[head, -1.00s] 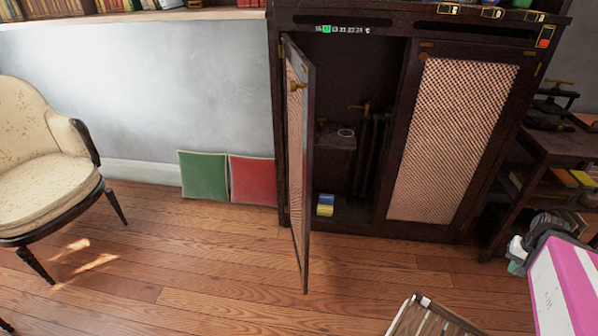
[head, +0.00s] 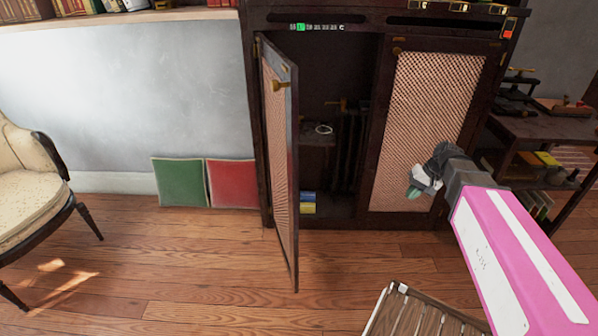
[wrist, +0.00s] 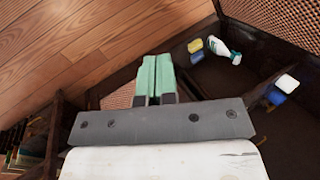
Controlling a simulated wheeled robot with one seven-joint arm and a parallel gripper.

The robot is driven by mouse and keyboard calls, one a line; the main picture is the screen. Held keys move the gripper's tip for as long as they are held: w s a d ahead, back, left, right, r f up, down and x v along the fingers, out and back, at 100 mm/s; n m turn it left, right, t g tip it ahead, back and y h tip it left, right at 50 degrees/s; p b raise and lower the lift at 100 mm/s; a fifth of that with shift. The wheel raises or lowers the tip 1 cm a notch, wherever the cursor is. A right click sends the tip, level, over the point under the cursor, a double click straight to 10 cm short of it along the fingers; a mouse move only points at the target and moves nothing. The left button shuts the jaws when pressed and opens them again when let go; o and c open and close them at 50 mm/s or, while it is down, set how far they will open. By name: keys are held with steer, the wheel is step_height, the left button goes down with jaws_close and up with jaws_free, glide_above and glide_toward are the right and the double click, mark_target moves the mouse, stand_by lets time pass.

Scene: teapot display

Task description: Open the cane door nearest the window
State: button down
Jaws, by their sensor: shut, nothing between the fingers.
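The left cane door (head: 280,150) of the dark wooden cabinet stands open, swung out toward me, with a brass knob (head: 280,86) near its upper edge. The right cane door (head: 430,110) is closed. My gripper (head: 418,188) is in front of the lower part of the right door, to the right of the open door and apart from it. In the wrist view its green fingertips (wrist: 157,76) are shut together with nothing between them. The window is not in view.
Inside the cabinet are a spray bottle (wrist: 224,49) and a yellow sponge (wrist: 195,45). A green panel (head: 180,182) and a red panel (head: 231,183) lean on the wall. A cream chair (head: 30,190) stands left. A slatted wooden item (head: 415,315) is at the lower edge.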

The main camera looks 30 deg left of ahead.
steer(key=s+a+r+n+g+y, duration=0.1)
steer(key=s+a+r+n+g, duration=0.2)
steer(key=a, duration=0.6)
steer(key=s+a+r+n, duration=0.1)
steer(key=s+a+r, duration=0.2)
steer(key=a+r, duration=0.45)
steer(key=s+a+r+n+g+y, duration=0.1)
steer(key=s+a+r+n+g, duration=0.2)
steer(key=a, duration=0.7)
steer(key=s+a+f+m+t, duration=0.1)
steer(key=s+a+f, duration=0.6)
steer(key=s, duration=0.2)
steer(key=shift+s, duration=0.1)
